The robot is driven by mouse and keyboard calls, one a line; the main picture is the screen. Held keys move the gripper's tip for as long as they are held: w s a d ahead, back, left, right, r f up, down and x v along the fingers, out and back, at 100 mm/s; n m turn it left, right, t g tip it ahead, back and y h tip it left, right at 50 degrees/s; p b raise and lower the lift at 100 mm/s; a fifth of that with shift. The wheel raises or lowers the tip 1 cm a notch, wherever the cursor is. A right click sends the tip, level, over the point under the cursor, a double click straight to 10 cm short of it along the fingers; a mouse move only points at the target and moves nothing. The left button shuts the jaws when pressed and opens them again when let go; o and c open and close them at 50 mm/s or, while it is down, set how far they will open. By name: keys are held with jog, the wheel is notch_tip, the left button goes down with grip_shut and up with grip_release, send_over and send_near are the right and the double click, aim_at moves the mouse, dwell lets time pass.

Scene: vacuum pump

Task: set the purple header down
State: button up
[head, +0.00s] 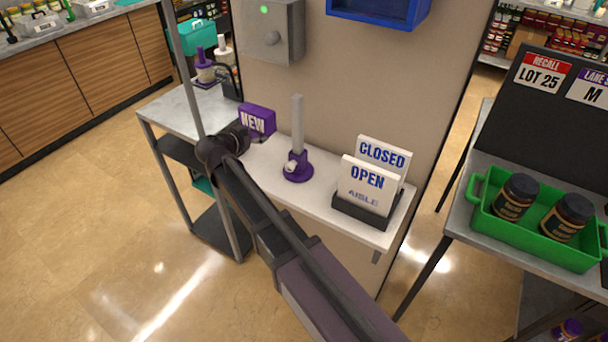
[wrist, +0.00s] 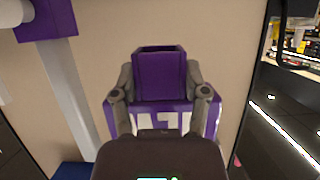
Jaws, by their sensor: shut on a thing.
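The purple header (head: 257,120), a block with white lettering reading NEW, is at the left end of the narrow white shelf (head: 318,200), left of the post. My gripper is shut on the header; the arm's dark end hides the fingers in the head view. In the wrist view the two grey fingers of my gripper (wrist: 160,85) grip the purple block (wrist: 158,78) from both sides, with a lettered purple-and-white face below. I cannot tell whether the header touches the shelf.
A grey post on a purple base (head: 298,172) stands mid-shelf. An OPEN/CLOSED sign holder (head: 365,212) occupies the right end. A metal side table (head: 185,112) with bottles is at left. A green basket (head: 535,232) with jars is at right. The wall rises behind the shelf.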

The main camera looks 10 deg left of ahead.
jog(key=shift+f, duration=0.1)
jog(key=b, duration=0.6)
send_over(260, 167)
notch_tip(260, 167, down, 6)
jog(key=shift+w+f, duration=0.1)
dwell(0.3)
jog(key=shift+f+b, duration=1.85)
jog(key=shift+b, duration=0.2)
jog(key=shift+f, duration=0.1)
jog(key=o, duration=1.1)
jog(key=shift+o, duration=0.2)
